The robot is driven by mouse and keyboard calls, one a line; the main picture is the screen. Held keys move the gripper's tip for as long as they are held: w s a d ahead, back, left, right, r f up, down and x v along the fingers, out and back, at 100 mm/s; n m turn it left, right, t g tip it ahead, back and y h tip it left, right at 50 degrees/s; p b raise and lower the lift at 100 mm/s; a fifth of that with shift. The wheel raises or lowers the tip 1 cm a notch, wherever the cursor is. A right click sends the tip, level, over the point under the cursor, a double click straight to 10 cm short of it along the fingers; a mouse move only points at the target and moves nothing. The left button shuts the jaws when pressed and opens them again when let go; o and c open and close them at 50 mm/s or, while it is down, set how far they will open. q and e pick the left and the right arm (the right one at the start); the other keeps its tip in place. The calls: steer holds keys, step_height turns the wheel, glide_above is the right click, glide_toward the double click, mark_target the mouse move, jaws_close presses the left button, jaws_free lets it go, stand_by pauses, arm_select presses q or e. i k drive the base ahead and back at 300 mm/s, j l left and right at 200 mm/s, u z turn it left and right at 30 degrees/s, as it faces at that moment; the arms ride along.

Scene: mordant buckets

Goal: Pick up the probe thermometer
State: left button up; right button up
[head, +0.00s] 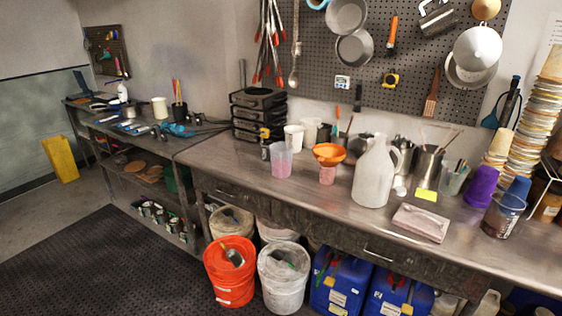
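I cannot pick out the probe thermometer with certainty. A small white device with a dark display (342,82) hangs on the pegboard, but its kind is too small to tell. A dark-headed tool (232,257) lies on the orange bucket (231,285), and a small dark and green item (285,262) lies on the white bucket (283,290) beside it; neither is clear enough to name. Neither of my grippers is in view.
The metal workbench (325,200) holds a white jug (375,175), an orange funnel (329,154), a folded cloth (420,222) and stacked cups (540,120). Blue containers (340,285) stand beneath it. A dark mat (100,265) covers open floor at the left.

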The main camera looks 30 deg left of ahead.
mark_target(265, 132)
steer(key=u, duration=0.6)
steer(key=i+j+u, duration=0.2)
steer(key=i+u, duration=0.2)
steer(key=i+j+u, duration=0.15)
steer(key=i+u, duration=0.15)
steer(key=u, duration=0.15)
steer(key=i+u, duration=0.4)
steer(key=k, duration=0.05)
